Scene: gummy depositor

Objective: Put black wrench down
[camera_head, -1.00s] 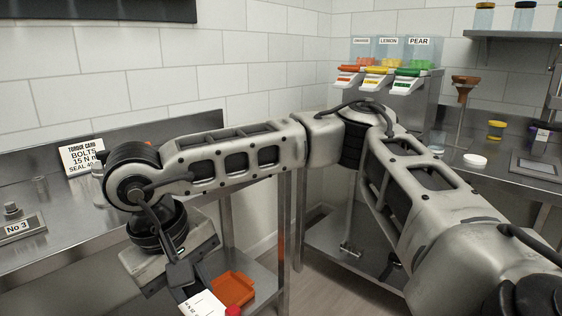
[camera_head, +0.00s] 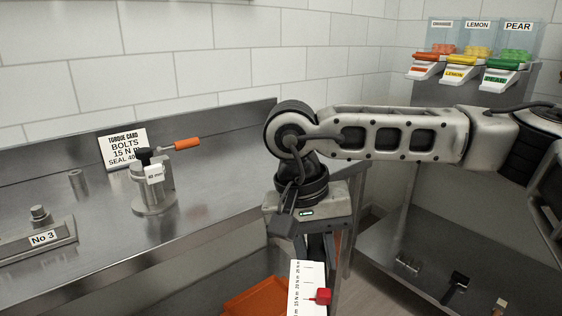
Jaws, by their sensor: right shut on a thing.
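My right gripper (camera_head: 318,250) is in the lower middle, pointing down past the right end of the steel bench. It is shut on the black wrench, which is mostly hidden by the gripper and cut off by the lower edge. A white scale plate (camera_head: 303,287) with N m marks and a red pointer (camera_head: 323,296) shows just below the jaws and appears to belong to the held wrench. My left gripper is not in view.
The steel bench (camera_head: 105,245) has free room at its front. On it stand a metal fixture (camera_head: 155,195) with an orange-handled tool (camera_head: 187,144), a torque card (camera_head: 122,150) and a No 3 block (camera_head: 43,238). An orange tray (camera_head: 250,302) lies below.

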